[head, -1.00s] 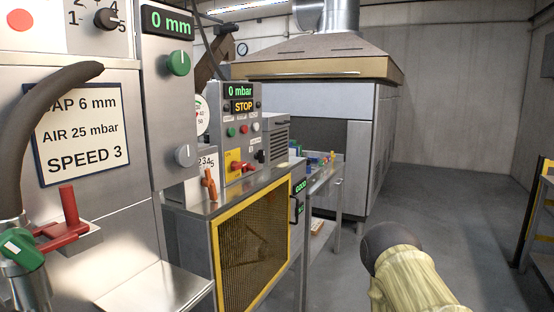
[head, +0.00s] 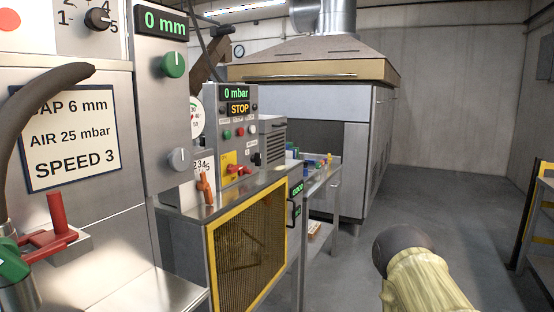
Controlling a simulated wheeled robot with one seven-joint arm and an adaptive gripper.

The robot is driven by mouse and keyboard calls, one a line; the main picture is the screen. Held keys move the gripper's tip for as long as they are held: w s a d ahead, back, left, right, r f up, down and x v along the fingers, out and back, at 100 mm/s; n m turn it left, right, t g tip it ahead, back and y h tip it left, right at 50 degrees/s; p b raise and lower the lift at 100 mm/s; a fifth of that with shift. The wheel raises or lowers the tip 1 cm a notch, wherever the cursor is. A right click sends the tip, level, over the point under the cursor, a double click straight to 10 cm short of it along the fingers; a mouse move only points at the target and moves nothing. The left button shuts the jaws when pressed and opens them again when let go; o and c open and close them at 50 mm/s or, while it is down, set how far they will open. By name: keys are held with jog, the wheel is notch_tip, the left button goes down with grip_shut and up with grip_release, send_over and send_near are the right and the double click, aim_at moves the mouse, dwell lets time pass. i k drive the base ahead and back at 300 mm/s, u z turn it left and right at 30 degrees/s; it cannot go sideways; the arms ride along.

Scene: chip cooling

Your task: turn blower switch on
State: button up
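A grey control panel (head: 266,135) stands left of the middle in the head view. Its green display (head: 236,92) reads 0 mbar and its amber display (head: 238,108) reads STOP. A red rotary handle sits on a yellow plate (head: 228,160) low on this panel. Small round buttons, green, red and white, sit above it. No label that I can read names the blower switch. A padded pale-yellow arm part with a dark rounded end shows at lower right and seems to be mine. My gripper is not in view.
A steel machine with a yellow-framed mesh guard (head: 246,247) stands below the panel. At near left are a cabinet with a settings sign (head: 70,140), a red lever valve (head: 55,222) and a dark hose (head: 35,115). A hooded oven (head: 350,130) stands behind.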

aim_at(256, 158)
jog(key=z, duration=0.25)
jog(key=i, duration=1.55)
jog(key=u, duration=0.55)
